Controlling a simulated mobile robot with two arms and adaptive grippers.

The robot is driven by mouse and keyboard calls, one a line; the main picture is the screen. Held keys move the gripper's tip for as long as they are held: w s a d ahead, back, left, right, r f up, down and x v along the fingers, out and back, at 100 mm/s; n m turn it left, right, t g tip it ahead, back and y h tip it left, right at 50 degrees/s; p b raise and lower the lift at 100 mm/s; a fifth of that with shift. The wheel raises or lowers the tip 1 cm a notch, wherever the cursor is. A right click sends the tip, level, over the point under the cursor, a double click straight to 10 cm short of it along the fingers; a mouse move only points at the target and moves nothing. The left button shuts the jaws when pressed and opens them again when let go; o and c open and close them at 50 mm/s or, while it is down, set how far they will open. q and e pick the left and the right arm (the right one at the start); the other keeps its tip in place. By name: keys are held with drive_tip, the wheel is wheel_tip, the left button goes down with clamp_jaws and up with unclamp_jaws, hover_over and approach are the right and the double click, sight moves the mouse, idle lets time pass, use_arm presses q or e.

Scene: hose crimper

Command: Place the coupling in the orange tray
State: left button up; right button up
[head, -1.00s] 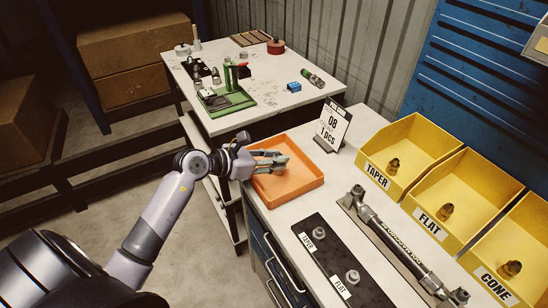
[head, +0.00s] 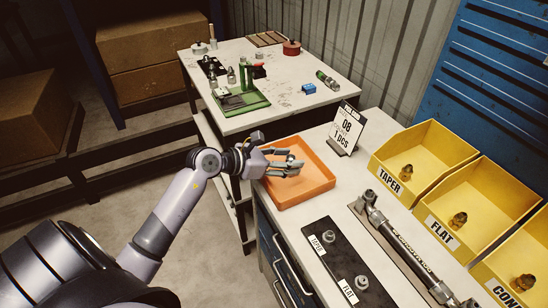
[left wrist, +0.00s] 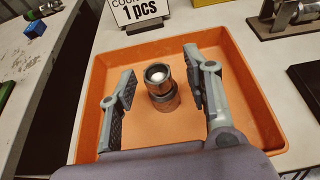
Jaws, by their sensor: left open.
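The coupling (left wrist: 161,88) is a short metal cylinder with a bright top. In the left wrist view it stands upright inside the orange tray (left wrist: 245,90), apart from the tray's walls. My left gripper (left wrist: 163,85) is open, with one finger on each side of the coupling and a gap on both sides. In the head view the left gripper (head: 292,164) is over the orange tray (head: 318,185), and the coupling shows only as a small bit between the fingers. My right gripper is in neither view.
A sign reading 08 and 1 pcs (head: 346,130) stands behind the tray. Yellow bins (head: 425,150) with brass fittings are to the right. A black plate (head: 335,255) with two fittings and a hose assembly (head: 400,240) lie in front. Another table (head: 290,110) stands behind.

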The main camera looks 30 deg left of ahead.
use_arm(q)
drive_tip(key=b+v, duration=0.2)
drive_tip(key=v, duration=1)
